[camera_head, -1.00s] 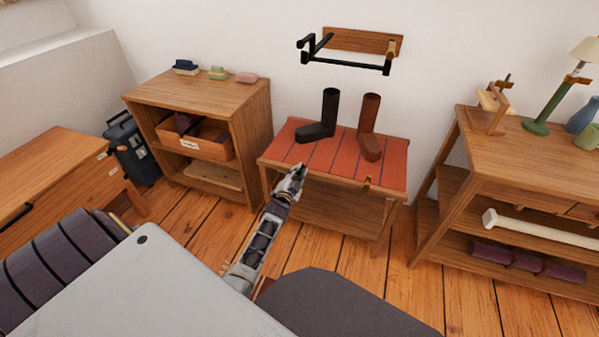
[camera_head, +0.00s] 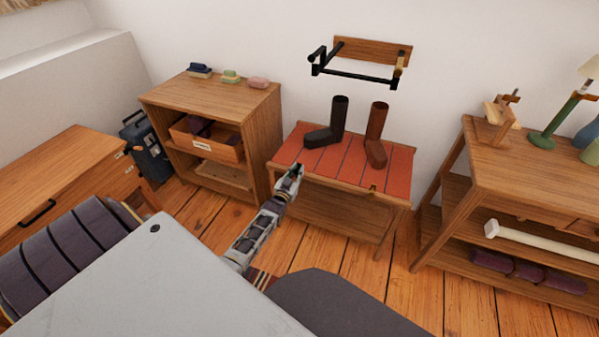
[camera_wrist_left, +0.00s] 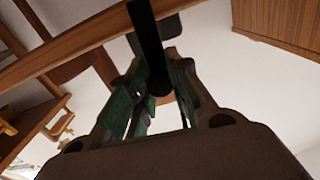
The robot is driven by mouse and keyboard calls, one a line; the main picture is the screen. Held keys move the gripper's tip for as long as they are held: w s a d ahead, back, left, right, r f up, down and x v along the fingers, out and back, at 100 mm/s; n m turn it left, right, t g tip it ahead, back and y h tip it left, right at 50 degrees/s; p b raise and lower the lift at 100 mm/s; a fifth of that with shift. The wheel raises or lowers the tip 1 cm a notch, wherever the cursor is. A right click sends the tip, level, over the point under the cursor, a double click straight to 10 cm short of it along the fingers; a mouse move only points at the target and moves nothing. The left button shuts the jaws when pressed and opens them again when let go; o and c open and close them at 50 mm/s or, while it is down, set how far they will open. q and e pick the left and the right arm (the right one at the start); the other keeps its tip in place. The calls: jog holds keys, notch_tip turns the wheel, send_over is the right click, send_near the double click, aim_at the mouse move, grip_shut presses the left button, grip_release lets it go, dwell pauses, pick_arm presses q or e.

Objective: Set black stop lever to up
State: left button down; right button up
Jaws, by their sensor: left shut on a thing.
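My left gripper (camera_head: 292,174) is at the front left corner of the low bench with the red slatted top (camera_head: 326,166). In the left wrist view my left gripper (camera_wrist_left: 158,82) is shut on a black bar, which looks like the black stop lever (camera_wrist_left: 148,36). The bar runs down from the top edge of that view, and its rounded end lies between the green-padded fingers. In the head view the gripper mostly hides the lever, so its setting cannot be told. My right gripper is not in view.
A dark boot (camera_head: 324,132) and a brown boot (camera_head: 376,138) stand on the bench. A brass-coloured fitting (camera_head: 373,189) is at its front edge. A black rail rack (camera_head: 354,76) hangs above. Shelf units stand left (camera_head: 262,124) and right (camera_head: 466,150).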

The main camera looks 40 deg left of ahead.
pick_arm(q)
jog(key=shift+s+a+n, duration=0.1)
jog(key=shift+a+n, duration=0.2)
jog(key=shift+n, duration=0.1)
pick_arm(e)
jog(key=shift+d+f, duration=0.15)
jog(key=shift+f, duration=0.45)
pick_arm(q)
jog(key=c, duration=1.3)
grip_release()
jog(key=shift+o, duration=0.2)
jog(key=shift+s, duration=0.2)
jog(key=v, duration=1.1)
jog(key=shift+s, duration=0.3)
jog(key=shift+f, duration=0.1)
jog(key=shift+d, duration=0.15)
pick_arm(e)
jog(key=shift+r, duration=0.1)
